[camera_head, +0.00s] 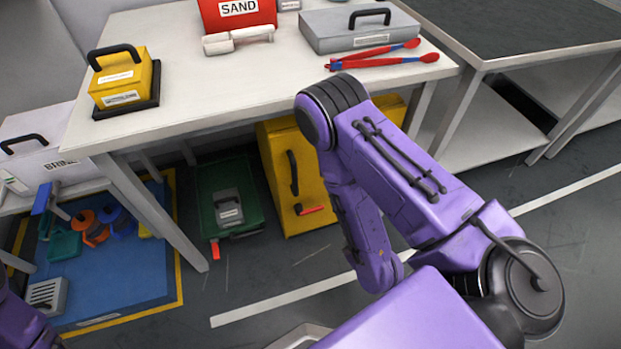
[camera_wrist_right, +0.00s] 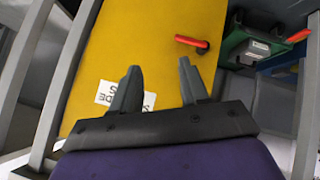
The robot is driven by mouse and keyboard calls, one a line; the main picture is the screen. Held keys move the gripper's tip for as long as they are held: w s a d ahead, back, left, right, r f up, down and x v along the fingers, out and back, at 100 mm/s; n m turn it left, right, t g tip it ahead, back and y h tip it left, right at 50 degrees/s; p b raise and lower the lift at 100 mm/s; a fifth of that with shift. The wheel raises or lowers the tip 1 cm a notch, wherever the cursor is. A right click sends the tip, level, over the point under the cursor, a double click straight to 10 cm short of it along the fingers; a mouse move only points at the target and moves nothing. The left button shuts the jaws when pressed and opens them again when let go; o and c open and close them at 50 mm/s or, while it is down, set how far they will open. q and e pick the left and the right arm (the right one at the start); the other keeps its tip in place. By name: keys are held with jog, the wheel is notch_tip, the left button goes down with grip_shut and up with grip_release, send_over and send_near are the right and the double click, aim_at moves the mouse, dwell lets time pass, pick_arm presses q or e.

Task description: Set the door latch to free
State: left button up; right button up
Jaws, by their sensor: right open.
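The yellow cabinet (camera_head: 280,190) stands on the floor under the white table. Its door latch, a red lever (camera_head: 312,210) on a dark pivot, sits low on the door and lies nearly level, pointing right in the head view. In the right wrist view the latch (camera_wrist_right: 189,42) lies across the yellow door (camera_wrist_right: 130,40), pivot at its right end. My right gripper (camera_wrist_right: 159,67) is open and empty in front of the door, apart from the latch. In the head view my right arm hides that gripper. Only a bit of my left arm shows at the lower left; its gripper is out of view.
A black handle (camera_head: 292,172) is on the door above the latch. A white label (camera_wrist_right: 107,93) is partly hidden by my fingers. The table (camera_head: 190,85) overhangs the cabinet; a table leg stands at left.

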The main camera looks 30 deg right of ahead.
jog(key=w+f+n+t+b, duration=0.5)
jog(key=w+f+n+b, duration=0.2)
jog(key=f+b, duration=0.65)
pick_arm(q)
jog(key=s+a+f+m+g+b, duration=0.15)
jog(key=f+b, duration=0.55)
jog(key=f, duration=0.8)
jog(key=s+f+m+g+b, duration=0.25)
jog(key=f+b, duration=0.45)
jog(key=f, duration=0.9)
pick_arm(e)
jog(key=n+t, duration=0.5)
jog(key=n, duration=0.2)
send_near(316, 211)
pick_arm(q)
jog(key=w+a+f+t+b, duration=0.2)
jog(key=w+a+f+b, duration=0.1)
jog(key=shift+w+f+t, duration=0.15)
jog(key=shift+t, duration=0.25)
jog(key=shift+w+a, duration=0.25)
pick_arm(e)
jog(key=x, duration=1)
jog(key=shift+w+d+f, duration=0.1)
jog(key=shift+w+f, duration=0.05)
jog(key=shift+w, duration=0.25)
grip_shut()
